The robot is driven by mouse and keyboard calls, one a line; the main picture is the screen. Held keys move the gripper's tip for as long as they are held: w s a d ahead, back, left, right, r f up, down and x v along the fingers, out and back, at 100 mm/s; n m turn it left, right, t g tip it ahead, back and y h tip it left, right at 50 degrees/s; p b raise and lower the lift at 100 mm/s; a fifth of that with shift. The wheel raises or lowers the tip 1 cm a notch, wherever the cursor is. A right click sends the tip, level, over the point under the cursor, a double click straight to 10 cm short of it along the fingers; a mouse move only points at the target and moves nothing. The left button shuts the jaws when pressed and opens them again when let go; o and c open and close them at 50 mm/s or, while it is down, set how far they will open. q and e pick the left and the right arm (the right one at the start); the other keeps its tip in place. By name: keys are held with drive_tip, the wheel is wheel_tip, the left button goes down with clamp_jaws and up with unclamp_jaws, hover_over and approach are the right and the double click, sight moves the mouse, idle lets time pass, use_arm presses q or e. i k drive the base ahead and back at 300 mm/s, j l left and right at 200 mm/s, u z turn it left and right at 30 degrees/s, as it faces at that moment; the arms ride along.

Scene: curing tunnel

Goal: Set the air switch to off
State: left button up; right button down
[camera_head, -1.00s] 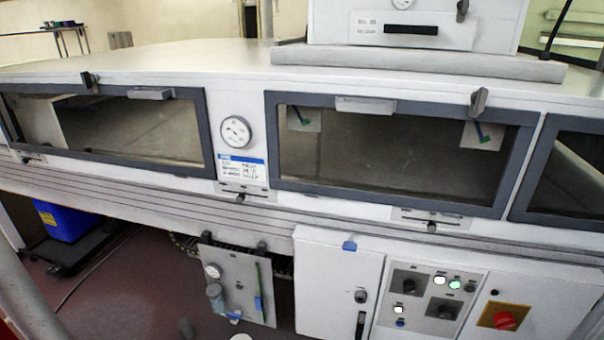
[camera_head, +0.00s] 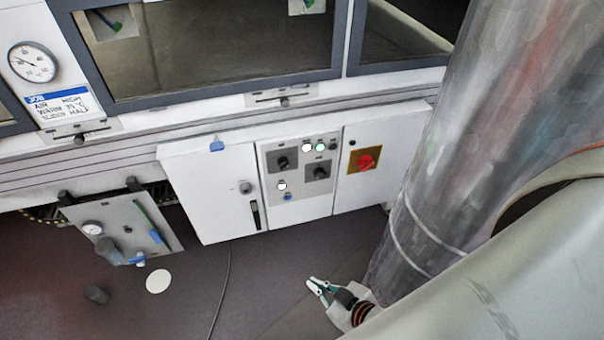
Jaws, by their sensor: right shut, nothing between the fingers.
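The grey control panel (camera_head: 298,192) on the white cabinet front has two dark rotary switches, an upper left one (camera_head: 284,161) and a right one (camera_head: 319,171). Their labels are too small to read, so I cannot tell which is the air switch or its setting. A white lamp (camera_head: 307,147) and a green-white lamp (camera_head: 320,147) glow above the right switch, and another white lamp (camera_head: 282,185) glows below the left one. My right gripper (camera_head: 313,286) is shut and empty, low in front of the cabinet and apart from it. My left gripper is out of view.
A red knob on a yellow plate (camera_head: 366,160) is right of the panel. The cabinet door (camera_head: 205,195) has a dark handle. A gauge plate (camera_head: 120,228) hangs at left. Floor before the cabinet is open.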

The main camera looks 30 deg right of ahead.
sight(283, 162)
drive_tip(key=k, duration=0.55)
drive_tip(key=k+z, duration=0.1)
drive_tip(key=z, duration=1.2)
drive_tip(key=j+z, duration=0.6)
drive_tip(key=z, duration=0.15)
drive_tip(key=j, duration=0.55)
